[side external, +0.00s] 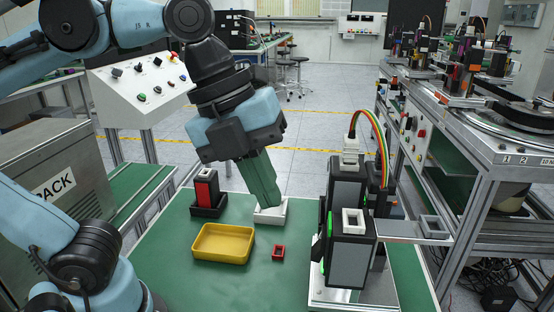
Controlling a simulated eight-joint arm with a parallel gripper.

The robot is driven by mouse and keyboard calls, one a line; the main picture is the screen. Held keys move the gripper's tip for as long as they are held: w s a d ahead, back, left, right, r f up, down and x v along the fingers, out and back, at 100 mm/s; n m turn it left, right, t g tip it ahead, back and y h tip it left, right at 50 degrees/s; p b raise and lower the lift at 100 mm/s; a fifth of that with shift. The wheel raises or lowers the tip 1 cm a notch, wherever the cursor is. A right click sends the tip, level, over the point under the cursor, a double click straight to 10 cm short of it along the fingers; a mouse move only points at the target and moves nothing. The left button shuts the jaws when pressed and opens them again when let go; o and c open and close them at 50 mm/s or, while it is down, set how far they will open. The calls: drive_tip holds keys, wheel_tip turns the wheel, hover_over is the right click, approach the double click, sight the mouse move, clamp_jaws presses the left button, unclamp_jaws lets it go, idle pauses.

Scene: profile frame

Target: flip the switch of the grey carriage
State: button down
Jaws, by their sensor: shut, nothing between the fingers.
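Two black upright units with grey faces stand at right on a pale base; the front one (348,252) has a white frame-like piece (353,218) on top. The rear unit (346,182) has a white block on top with coloured wires. I cannot tell for sure which is the grey carriage, nor which part is its switch. My gripper (268,203) points down with its green fingers shut and empty. Its tips are at a small white tray (270,217), left of the units; I cannot tell if they touch it.
A yellow tray (223,259) and a small red frame (278,253) lie on the green table (175,285). A red-and-black unit (206,188) stands in a black holder (208,210) behind. A grey bracket (413,230) juts out right of the units. Open table lies in front.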

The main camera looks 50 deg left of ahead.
sight(320, 243)
drive_tip(key=shift+v, duration=2.7)
drive_tip(key=shift+w+d, duration=0.2)
drive_tip(key=shift+a+f+g+y, duration=0.35)
drive_tip(key=shift+f+g+y, duration=0.05)
drive_tip(key=shift+f, duration=0.15)
drive_tip(key=w+d+f, duration=0.2)
drive_tip(key=f, duration=0.3)
drive_tip(key=w+d+f, duration=0.2)
drive_tip(key=f, duration=0.3)
drive_tip(key=shift+w+d+f, duration=0.3)
drive_tip(key=shift+d, duration=0.05)
